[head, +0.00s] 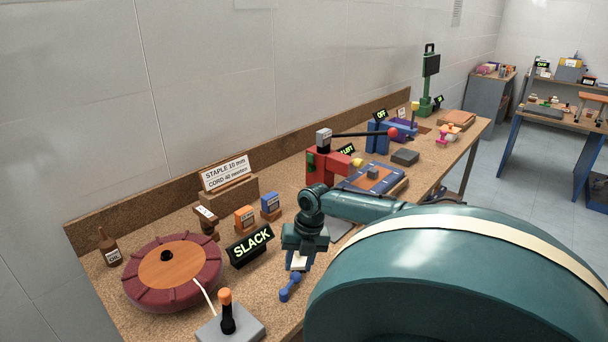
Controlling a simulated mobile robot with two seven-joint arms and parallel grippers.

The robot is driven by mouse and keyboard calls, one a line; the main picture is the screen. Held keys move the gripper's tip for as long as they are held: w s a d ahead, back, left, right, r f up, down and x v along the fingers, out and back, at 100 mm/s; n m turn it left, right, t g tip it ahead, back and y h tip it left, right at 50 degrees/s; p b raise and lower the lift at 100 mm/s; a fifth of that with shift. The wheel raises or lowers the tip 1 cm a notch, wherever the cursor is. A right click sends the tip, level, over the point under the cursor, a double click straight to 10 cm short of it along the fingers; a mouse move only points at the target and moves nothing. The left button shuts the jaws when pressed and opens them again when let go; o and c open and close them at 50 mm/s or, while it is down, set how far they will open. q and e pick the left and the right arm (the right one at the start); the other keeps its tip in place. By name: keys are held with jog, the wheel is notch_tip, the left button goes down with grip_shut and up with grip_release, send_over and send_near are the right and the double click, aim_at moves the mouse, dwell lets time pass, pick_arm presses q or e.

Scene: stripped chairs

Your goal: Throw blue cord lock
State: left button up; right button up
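A small blue lever-like piece with rounded ends (290,287), which looks like the blue cord lock, is low on the near side of the bench. My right gripper (298,264) points down just above and behind it. A pale patch shows at its fingertips, and I cannot tell whether they touch the blue piece or how far apart they are. A maroon round reel with an orange top (170,266) sits to the left, with a white cord running toward the front. A black sign reading SLACK (250,246) stands between reel and gripper. My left gripper is not in view.
An orange-topped stick on a grey base (228,312) stands at the front edge. Orange (244,218) and blue (270,204) labelled blocks stand behind the sign. A red press (324,165) with a long handle is farther along the bench. My large teal arm covers the lower right.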

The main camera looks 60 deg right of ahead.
notch_tip(320, 180, up, 9)
jog(key=s+d, duration=0.1)
jog(key=shift+s, duration=0.2)
jog(key=shift+c, duration=0.3)
